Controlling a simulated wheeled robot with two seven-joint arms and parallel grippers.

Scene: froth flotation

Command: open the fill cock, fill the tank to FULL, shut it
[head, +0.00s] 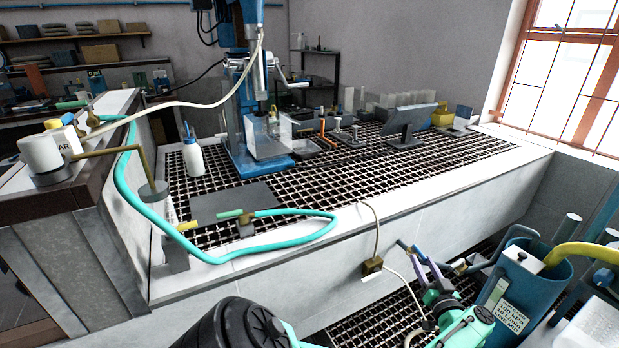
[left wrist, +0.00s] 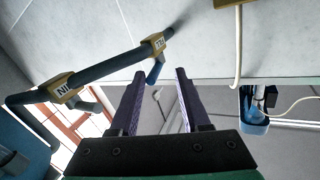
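My left gripper (head: 424,258) is in front of the bench's front wall in the head view. Its two purple fingers are apart and empty in the left wrist view (left wrist: 160,74). There a dark pipe (left wrist: 108,66) carries two brass-coloured tagged fittings (left wrist: 62,88), one reading "NI", with the other tag (left wrist: 158,42) partly legible. A blue lever (left wrist: 155,72) hangs from the second fitting and shows between the fingertips; I see no contact. I cannot tell for certain which fitting is the fill cock. A blue tank (head: 545,285) stands right of the gripper. Its level is not readable. My right gripper is not visible.
A teal hose (head: 290,240) loops over the grid-topped bench (head: 440,195). A yellow hose (head: 585,250) enters the blue tank. A floor grating (head: 375,318) lies below.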

